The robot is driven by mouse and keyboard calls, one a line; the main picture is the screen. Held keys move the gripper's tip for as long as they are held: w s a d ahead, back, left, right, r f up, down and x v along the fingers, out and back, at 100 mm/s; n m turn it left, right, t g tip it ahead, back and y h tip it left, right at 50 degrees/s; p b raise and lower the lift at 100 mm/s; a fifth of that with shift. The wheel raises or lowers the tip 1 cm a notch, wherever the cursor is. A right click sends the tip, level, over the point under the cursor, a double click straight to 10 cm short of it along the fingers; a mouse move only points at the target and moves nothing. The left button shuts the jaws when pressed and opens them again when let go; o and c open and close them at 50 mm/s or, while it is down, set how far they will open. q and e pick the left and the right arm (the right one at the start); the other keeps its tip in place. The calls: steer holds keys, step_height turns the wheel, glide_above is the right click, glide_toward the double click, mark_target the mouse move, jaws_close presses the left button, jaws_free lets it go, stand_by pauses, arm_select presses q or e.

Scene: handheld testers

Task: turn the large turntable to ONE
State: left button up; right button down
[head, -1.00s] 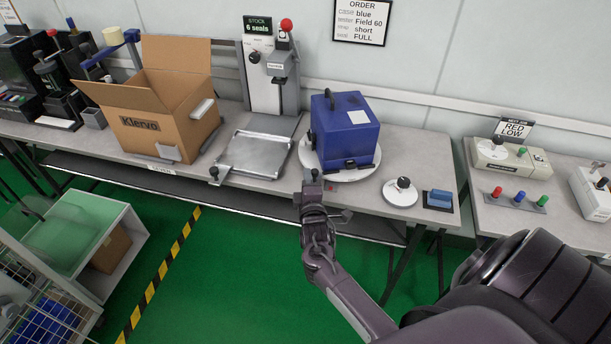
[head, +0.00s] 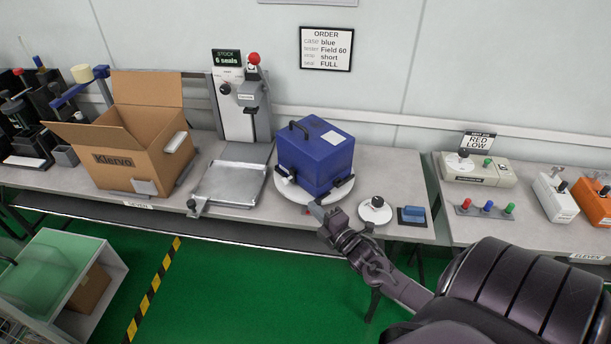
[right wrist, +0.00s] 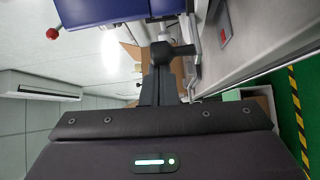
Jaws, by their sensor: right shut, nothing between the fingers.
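The large turntable (head: 344,190) is a white disc on the bench, mostly hidden under a blue case (head: 312,160). The case stands upright on it with one corner toward the front, a dark handle on top and a white label. My right gripper (head: 316,207) is shut and empty at the front edge of the disc, just below the case; whether it touches the disc I cannot tell. In the right wrist view the gripper (right wrist: 163,52) is close to the blue case (right wrist: 115,8). Any marks on the disc are too small to read. My left gripper is not in view.
A smaller white disc with a black knob (head: 376,210) and a blue block on a dark pad (head: 412,215) are to the right. A metal tray (head: 230,184), a press (head: 246,105) and an open carton (head: 136,150) are to the left. An order sign (head: 326,48) hangs behind.

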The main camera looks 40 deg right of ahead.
steer(key=s+d+n+y, duration=0.1)
steer(key=s+d+n+y+b, duration=0.1)
steer(key=d+y, duration=0.1)
steer(key=shift+f, duration=0.15)
steer(key=d+n+y, duration=0.1)
steer(key=s+d+y+b, duration=0.1)
steer(key=d+n+y+b, duration=0.1)
steer(key=shift+s+d+n+g+y, duration=0.3)
steer(key=shift+s+d+g+y, duration=0.05)
steer(key=shift+d+g+y, duration=0.05)
steer(key=shift+s+d+b, duration=0.15)
steer(key=shift+d+b, duration=0.2)
steer(key=shift+d, duration=0.2)
steer(key=shift+s+d+b, duration=0.15)
steer(key=shift+d+b, duration=0.2)
steer(key=shift+d, duration=0.15)
steer(key=shift+s+d+b, duration=0.2)
steer(key=shift+d+b, duration=0.2)
steer(key=shift+d, duration=0.95)
